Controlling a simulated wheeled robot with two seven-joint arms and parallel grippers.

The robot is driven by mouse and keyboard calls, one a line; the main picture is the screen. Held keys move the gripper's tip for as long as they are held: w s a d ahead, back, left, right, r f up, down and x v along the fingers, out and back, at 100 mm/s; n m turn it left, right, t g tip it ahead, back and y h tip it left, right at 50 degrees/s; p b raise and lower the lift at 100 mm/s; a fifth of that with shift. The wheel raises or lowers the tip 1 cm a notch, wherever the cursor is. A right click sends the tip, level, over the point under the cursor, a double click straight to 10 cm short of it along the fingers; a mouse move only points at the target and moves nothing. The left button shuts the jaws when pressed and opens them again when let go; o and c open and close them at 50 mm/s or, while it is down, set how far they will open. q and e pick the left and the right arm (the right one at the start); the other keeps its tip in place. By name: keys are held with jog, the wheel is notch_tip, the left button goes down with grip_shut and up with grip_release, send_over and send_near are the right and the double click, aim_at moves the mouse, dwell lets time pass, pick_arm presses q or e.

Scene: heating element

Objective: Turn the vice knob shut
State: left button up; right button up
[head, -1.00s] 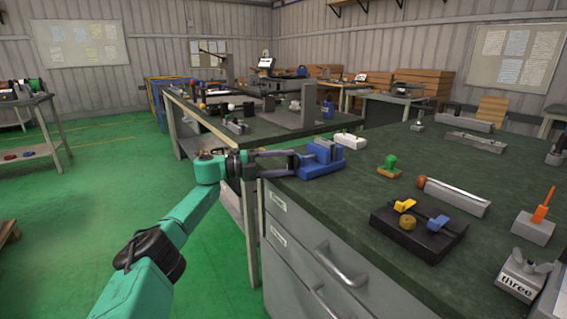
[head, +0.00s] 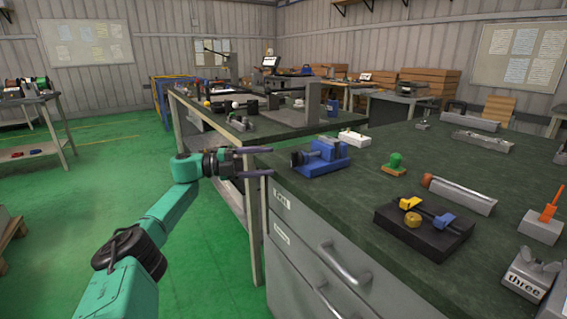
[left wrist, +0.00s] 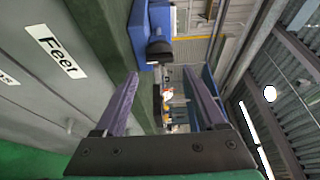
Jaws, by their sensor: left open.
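A blue vice (head: 322,158) stands near the left edge of the dark green bench top. Its black knob (head: 297,158) sticks out on the vice's left side. My left gripper (head: 272,162) is open and empty, just left of the knob and apart from it, its two fingers pointing right. In the left wrist view the black knob (left wrist: 159,50) and part of the blue vice (left wrist: 150,22) show beyond the open fingers (left wrist: 163,82). My right gripper is not in view.
A white block (head: 354,138), a green knob on a wooden base (head: 394,163) and a black fixture with yellow and blue parts (head: 424,230) stand on the same bench. Drawers with handles (head: 343,266) face the front. Green floor lies open at left.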

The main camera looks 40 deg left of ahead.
pick_arm(q)
jog(key=v, duration=0.7)
jog(key=shift+s, duration=0.2)
jog(key=shift+a, duration=0.15)
